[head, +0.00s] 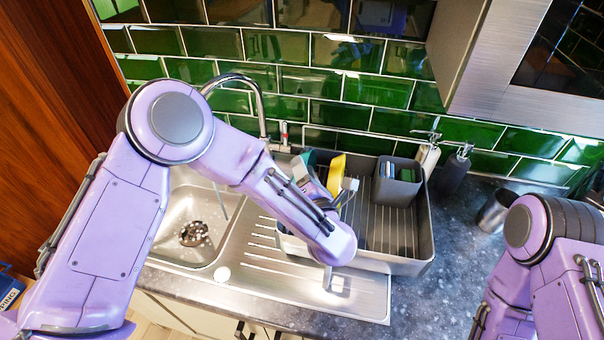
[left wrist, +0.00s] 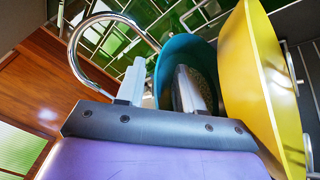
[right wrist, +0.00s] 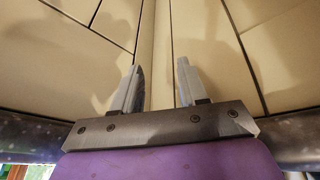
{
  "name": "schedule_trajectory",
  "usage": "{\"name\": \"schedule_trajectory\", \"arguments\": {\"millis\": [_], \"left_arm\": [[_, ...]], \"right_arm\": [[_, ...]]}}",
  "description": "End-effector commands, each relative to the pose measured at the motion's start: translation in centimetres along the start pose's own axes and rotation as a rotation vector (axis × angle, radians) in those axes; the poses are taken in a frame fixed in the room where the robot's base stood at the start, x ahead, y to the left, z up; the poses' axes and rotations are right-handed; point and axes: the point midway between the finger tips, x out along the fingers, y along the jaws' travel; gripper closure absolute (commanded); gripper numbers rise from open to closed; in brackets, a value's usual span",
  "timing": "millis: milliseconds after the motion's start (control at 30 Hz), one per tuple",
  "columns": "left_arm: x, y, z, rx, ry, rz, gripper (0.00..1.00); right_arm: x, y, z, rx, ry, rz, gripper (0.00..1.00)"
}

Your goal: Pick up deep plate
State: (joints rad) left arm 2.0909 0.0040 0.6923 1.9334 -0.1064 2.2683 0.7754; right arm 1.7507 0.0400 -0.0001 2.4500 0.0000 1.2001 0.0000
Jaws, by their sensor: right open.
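A teal deep plate (head: 319,158) stands on edge in the dish rack beside a yellow plate (head: 336,174). In the left wrist view, the teal plate (left wrist: 178,58) is close to my left gripper (left wrist: 162,88), with the yellow plate (left wrist: 262,85) just to its right. The left fingers are apart; one is outside the teal rim, and the other overlaps its hollow side. I cannot tell whether they touch it. In the head view my left arm hides much of the gripper. My right gripper (right wrist: 158,88) is open and empty, facing beige cabinet fronts.
The grey dish rack (head: 405,266) stands on the steel drainer, with a grey caddy (head: 398,186) inside. The sink (head: 188,222) and curved tap (head: 262,105) are to the left. A metal cup (head: 494,211) and dark bottle (head: 455,170) stand right. Green tiles rise behind.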

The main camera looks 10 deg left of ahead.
Motion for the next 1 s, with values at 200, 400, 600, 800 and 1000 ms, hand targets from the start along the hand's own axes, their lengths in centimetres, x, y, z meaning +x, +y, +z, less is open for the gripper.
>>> {"name": "schedule_trajectory", "arguments": {"millis": [200, 400, 600, 800, 1000], "left_arm": [[0.14, -0.1, -0.03, 0.0, -0.002, 0.0, 0.63], [0.13, -0.08, -0.03, 0.0, -0.001, 0.0, 1.0], [0.11, -0.09, -0.05, 0.0, -0.001, 0.0, 1.0], [0.1, -0.09, -0.07, 0.001, 0.0, 0.0, 1.0], [0.09, -0.1, -0.09, 0.001, 0.0, 0.0, 1.0]], "right_arm": [[0.05, 0.02, 0.07, 0.0, -0.001, 0.0, 0.57], [0.05, 0.01, 0.06, 0.0, -0.001, 0.0, 0.57], [0.05, 0.01, 0.06, 0.0, -0.001, 0.0, 0.57], [0.05, 0.01, 0.05, 0.0, -0.001, 0.0, 0.57], [0.05, 0.01, 0.05, 0.0, -0.001, 0.0, 0.57]]}}
